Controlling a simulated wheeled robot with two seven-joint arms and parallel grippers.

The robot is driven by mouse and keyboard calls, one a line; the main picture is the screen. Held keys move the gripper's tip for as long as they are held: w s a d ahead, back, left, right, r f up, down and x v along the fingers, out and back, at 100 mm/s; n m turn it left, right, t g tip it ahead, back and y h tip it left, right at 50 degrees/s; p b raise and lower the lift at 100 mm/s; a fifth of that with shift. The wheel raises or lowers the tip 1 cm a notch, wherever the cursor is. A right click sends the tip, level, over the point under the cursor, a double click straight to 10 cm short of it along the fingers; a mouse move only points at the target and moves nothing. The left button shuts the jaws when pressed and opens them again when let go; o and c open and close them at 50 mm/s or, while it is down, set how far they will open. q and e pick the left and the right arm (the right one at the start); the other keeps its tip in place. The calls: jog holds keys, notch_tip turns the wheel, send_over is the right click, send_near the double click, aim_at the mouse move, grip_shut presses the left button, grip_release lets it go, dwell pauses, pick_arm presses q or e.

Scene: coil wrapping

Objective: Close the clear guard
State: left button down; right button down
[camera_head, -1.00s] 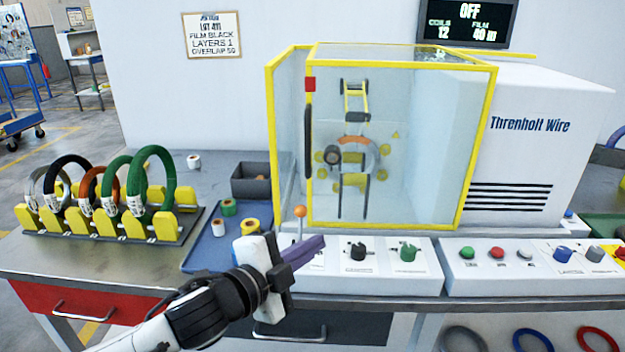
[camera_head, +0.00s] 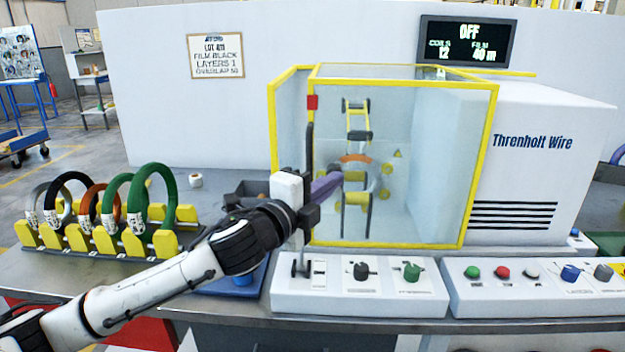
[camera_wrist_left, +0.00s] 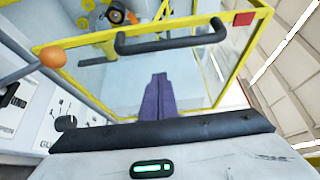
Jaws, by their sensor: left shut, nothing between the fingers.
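The clear guard (camera_head: 425,200) has a yellow frame and stands around the winding parts in the head view. A black handle (camera_head: 309,148) runs down its left edge, below a red block (camera_head: 312,102). I cannot tell how far the guard is open. In the left wrist view the fingers (camera_wrist_left: 158,80) point toward the guard's frame and the black handle (camera_wrist_left: 170,40), apart from the handle. My right gripper is not in view.
A lever with an orange knob (camera_wrist_left: 52,57) stands beside the left gripper. Control panels with knobs and buttons (camera_head: 360,290) line the front. A coil rack (camera_head: 110,243) stands left, and a dark bin (camera_head: 240,190) is partly hidden behind my arm.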

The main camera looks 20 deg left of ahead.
pick_arm(q)
jog(key=a, duration=0.3)
jog(key=shift+s+a, duration=0.3)
jog(key=s+a, duration=0.2)
jog(key=a, duration=0.4)
jog(key=shift+a, duration=0.35)
